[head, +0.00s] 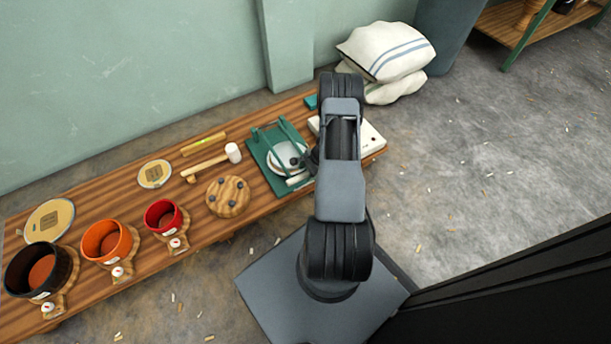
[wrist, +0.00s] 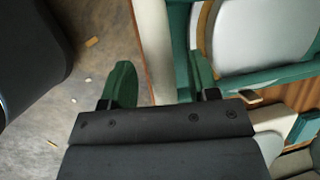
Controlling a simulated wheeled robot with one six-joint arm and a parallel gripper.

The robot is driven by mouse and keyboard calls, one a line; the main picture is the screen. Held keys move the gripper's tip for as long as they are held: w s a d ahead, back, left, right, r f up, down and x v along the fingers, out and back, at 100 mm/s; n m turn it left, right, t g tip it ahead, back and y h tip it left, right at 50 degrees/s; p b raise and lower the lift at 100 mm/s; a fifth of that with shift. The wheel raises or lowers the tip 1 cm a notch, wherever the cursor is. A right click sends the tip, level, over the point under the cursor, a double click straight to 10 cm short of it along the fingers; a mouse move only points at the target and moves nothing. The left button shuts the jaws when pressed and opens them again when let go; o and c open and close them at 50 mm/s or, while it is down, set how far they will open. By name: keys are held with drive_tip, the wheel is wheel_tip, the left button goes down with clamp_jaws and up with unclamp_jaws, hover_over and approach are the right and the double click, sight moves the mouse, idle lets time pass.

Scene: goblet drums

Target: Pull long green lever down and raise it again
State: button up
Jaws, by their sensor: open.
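A green press-like device (head: 257,163) with raised green bars and a pale round plate (head: 287,157) stands on the low wooden bench. I cannot tell for sure which of its bars is the long lever. In the wrist view, the green bars (wrist: 270,80) and the pale plate (wrist: 262,32) are at the upper right. My gripper (wrist: 160,84) is open, its two green fingers apart, with nothing held between them. The device is beside and beyond the right finger; whether they touch is unclear. In the head view, my arm hides most of the gripper and the device's right side.
A white box (head: 372,138) is right of the device, partly behind my arm. A wooden disc (head: 228,196), a mallet (head: 207,166) and black, orange (head: 107,242) and red (head: 163,216) pots lie left. Sacks (head: 385,52) are beyond the bench. Floor at right is mostly clear.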

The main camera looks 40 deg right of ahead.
drive_tip(key=shift+w+a+f, duration=0.1)
drive_tip(key=shift+a+f, duration=0.15)
drive_tip(key=shift+f, duration=0.35)
clamp_jaws()
